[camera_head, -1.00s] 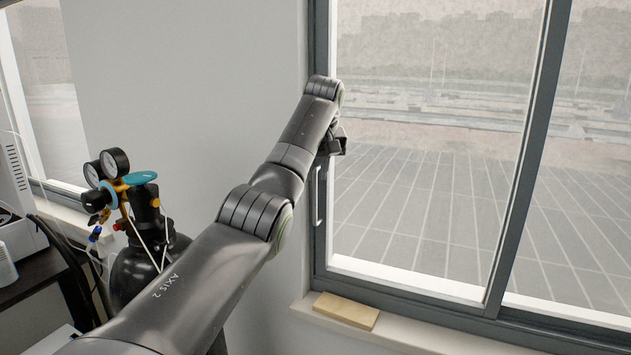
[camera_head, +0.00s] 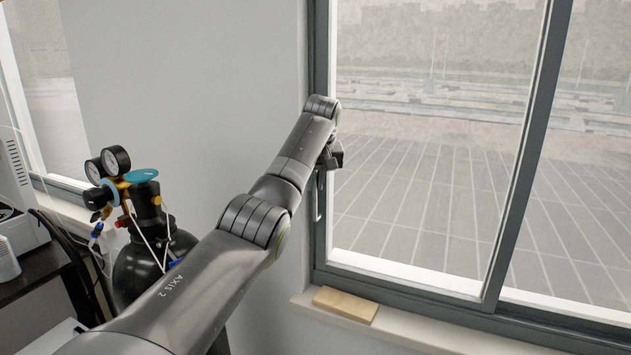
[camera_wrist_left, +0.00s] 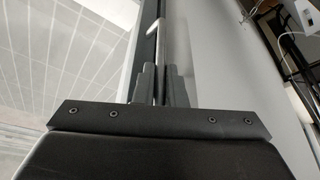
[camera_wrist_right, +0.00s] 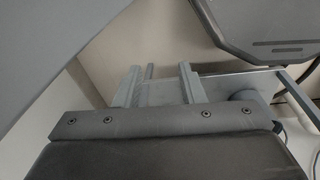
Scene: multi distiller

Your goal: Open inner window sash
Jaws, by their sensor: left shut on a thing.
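The inner window sash is a dark grey framed pane in the head view, with its right stile (camera_head: 522,170) near the picture's middle right. A slim upright pull handle (camera_head: 319,200) sits on its left stile. My left gripper (camera_head: 330,158) is at the upper part of this handle, partly hidden by its own wrist. In the left wrist view the two fingers (camera_wrist_left: 158,84) are closed around the bright handle bar (camera_wrist_left: 154,38). My right gripper (camera_wrist_right: 160,86) shows only in its wrist view, with its fingers apart and nothing held.
A gas cylinder (camera_head: 150,262) with gauges stands left of my arm. A small wooden block (camera_head: 345,304) lies on the window sill (camera_head: 400,333). A second pane (camera_head: 580,200) is to the right of the stile. The wall (camera_head: 190,90) is bare.

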